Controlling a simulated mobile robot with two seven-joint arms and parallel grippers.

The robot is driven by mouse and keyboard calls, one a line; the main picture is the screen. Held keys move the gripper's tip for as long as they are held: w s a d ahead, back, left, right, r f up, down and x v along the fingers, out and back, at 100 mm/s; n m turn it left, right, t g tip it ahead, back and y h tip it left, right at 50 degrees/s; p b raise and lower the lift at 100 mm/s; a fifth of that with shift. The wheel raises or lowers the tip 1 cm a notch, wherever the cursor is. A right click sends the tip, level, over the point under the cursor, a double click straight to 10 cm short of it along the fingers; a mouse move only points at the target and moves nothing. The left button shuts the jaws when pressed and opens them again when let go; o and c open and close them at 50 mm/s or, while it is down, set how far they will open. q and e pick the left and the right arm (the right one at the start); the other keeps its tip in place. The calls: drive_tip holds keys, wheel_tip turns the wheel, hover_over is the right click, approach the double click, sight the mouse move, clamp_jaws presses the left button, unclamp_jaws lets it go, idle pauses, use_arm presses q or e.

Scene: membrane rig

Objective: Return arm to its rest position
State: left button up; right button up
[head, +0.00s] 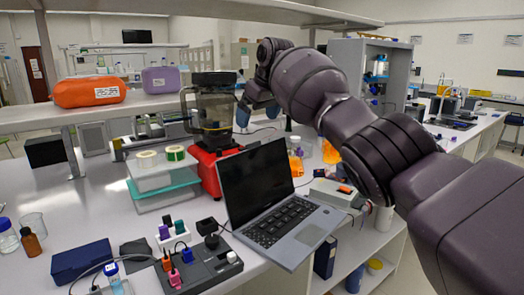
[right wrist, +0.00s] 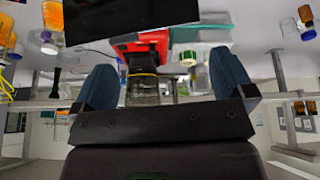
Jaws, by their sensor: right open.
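My right arm (head: 385,150) reaches in from the right, raised over the bench behind the laptop. My right gripper (head: 257,112) is open, its blue fingers just right of the clear vessel (head: 212,112) on a red base (head: 208,172). In the right wrist view the two fingers (right wrist: 165,70) stand wide apart with nothing held. The vessel (right wrist: 150,90) and red base (right wrist: 140,42) show between and beyond them. I cannot tell whether a finger touches the vessel. My left arm and gripper are not in view.
An open laptop (head: 275,208) stands below my right arm. A shelf (head: 110,113) holds an orange bag (head: 89,92) and a purple box (head: 161,79). Bottles, a blue box (head: 82,261) and a black device (head: 197,268) fill the front left. Bare bench shows at left.

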drive_tip(key=w+a+r+t+y, duration=0.3)
drive_tip(key=a+r+t, duration=0.1)
drive_tip(key=r+t, duration=0.5)
drive_tip(key=s+d+f+m+t, duration=0.15)
drive_tip(key=s+d+f, duration=0.4)
drive_tip(key=f, duration=0.55)
drive_tip(key=s+d+f+m+t+h, duration=0.15)
drive_tip(key=s+d+f, duration=0.25)
drive_tip(key=d+f, duration=0.5)
drive_tip(key=s+d+f+m+t+y, duration=0.15)
drive_tip(key=s+d+f, duration=0.3)
drive_tip(key=f, duration=0.85)
drive_tip(key=s+d+f+m+g+h, duration=0.1)
drive_tip(key=s+d+f, duration=0.3)
drive_tip(key=s+f, duration=0.6)
drive_tip(key=s+d+f+m+g+h, duration=0.1)
drive_tip(key=s+d+f+g+h, duration=0.2)
drive_tip(key=s+f, duration=0.7)
drive_tip(key=s+d+f+m+g+h, duration=0.1)
drive_tip(key=s+d+f, duration=0.5)
drive_tip(key=s, duration=1.1)
wheel_tip(320, 180, down, 4)
drive_tip(key=shift+s+d+f+g+h, duration=0.15)
drive_tip(key=shift+d+g+h, duration=0.15)
drive_tip(key=shift+g+h, duration=0.35)
drive_tip(key=shift+m, duration=0.25)
